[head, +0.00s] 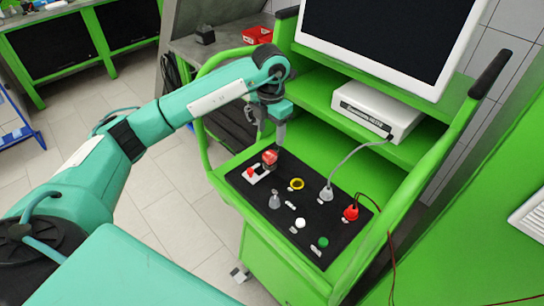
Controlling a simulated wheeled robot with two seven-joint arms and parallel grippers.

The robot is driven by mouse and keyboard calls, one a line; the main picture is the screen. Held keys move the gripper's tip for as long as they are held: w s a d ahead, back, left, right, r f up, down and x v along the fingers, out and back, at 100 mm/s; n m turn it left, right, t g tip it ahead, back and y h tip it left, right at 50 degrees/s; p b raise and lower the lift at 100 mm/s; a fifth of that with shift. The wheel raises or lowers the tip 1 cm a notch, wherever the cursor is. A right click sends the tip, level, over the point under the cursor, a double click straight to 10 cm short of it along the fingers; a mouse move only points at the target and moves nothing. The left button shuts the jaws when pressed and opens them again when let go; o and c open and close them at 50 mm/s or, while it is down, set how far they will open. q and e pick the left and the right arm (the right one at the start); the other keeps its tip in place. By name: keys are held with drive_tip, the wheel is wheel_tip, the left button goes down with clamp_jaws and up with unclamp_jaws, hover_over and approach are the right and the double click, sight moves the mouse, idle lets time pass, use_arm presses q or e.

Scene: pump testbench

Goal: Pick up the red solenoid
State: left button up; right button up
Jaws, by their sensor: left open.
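A small red block (270,157), which looks like the red solenoid, stands on the black panel (240,180) of the green testbench, at the panel's far left end. My left gripper (267,132) hangs just above it with its fingers pointing down. It is open and holds nothing that I can see. One finger comes down close to the block; whether it touches cannot be told. My right gripper is not in view.
A red push button (250,172) sits beside the block. A yellow ring (297,184), a grey plug (326,193), a red plug with cable (351,212), and white (300,223) and green buttons (323,242) share the panel. A white device (375,112) stands on the shelf above.

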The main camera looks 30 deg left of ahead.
sight(271, 153)
use_arm(q)
wheel_tip(271, 153, down, 3)
drive_tip(key=shift+w+f+p, duration=0.1)
drive_tip(key=shift+f+p, duration=0.1)
drive_tip(key=shift+p, duration=0.25)
wheel_tip(271, 153, down, 3)
drive_tip(key=shift+r+p, duration=0.2)
drive_tip(key=shift+p, duration=0.4)
wheel_tip(271, 153, down, 4)
drive_tip(key=p, duration=0.2)
drive_tip(key=shift+w+a+p, duration=0.15)
drive_tip(key=shift+p, duration=0.15)
drive_tip(key=shift+f, duration=0.35)
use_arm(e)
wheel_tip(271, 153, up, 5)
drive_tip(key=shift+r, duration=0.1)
use_arm(q)
drive_tip(key=shift+c, duration=0.3)
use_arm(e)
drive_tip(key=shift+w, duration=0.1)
use_arm(q)
drive_tip(key=c, duration=1.1)
drive_tip(key=shift+c, duration=0.2)
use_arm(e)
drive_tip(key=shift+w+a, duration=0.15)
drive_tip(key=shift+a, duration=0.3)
use_arm(q)
drive_tip(key=shift+w+r, duration=0.1)
drive_tip(key=shift+r, duration=0.05)
